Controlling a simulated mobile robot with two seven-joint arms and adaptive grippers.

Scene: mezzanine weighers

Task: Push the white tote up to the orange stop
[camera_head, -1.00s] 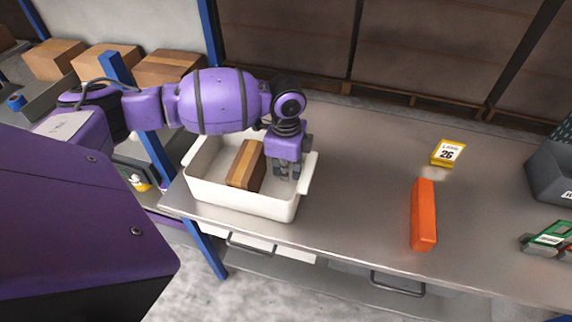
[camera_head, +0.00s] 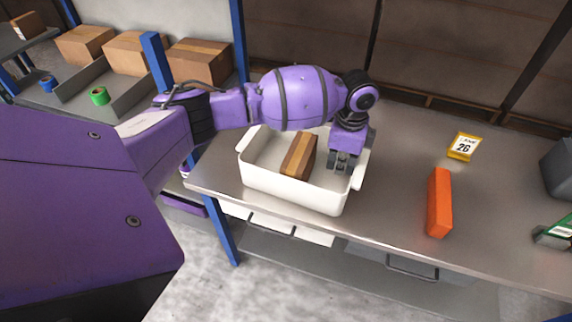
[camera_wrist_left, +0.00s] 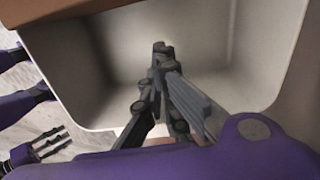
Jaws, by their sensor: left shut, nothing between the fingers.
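The white tote (camera_head: 290,188) stands upright on the grey workbench, left of the orange stop (camera_head: 439,203), with bare bench between them. A brown taped box (camera_head: 299,156) lies inside the tote. My left gripper (camera_head: 342,168) is shut and empty, pointing down inside the tote close to its right wall. In the left wrist view its fingers (camera_wrist_left: 163,55) are together, over the pale tote interior (camera_wrist_left: 85,75). Whether they touch the wall is unclear. Grey fingers at the lower left there look like my right gripper (camera_wrist_left: 48,146), outside the tote; its opening is unclear.
A yellow sign reading 26 (camera_head: 464,146) stands behind the stop. A dark grey bin (camera_head: 560,168) and a green-and-white item (camera_head: 556,232) are at the right. Cardboard boxes (camera_head: 198,62) and tape rolls sit on shelving at the left. The bench's front edge is near the tote.

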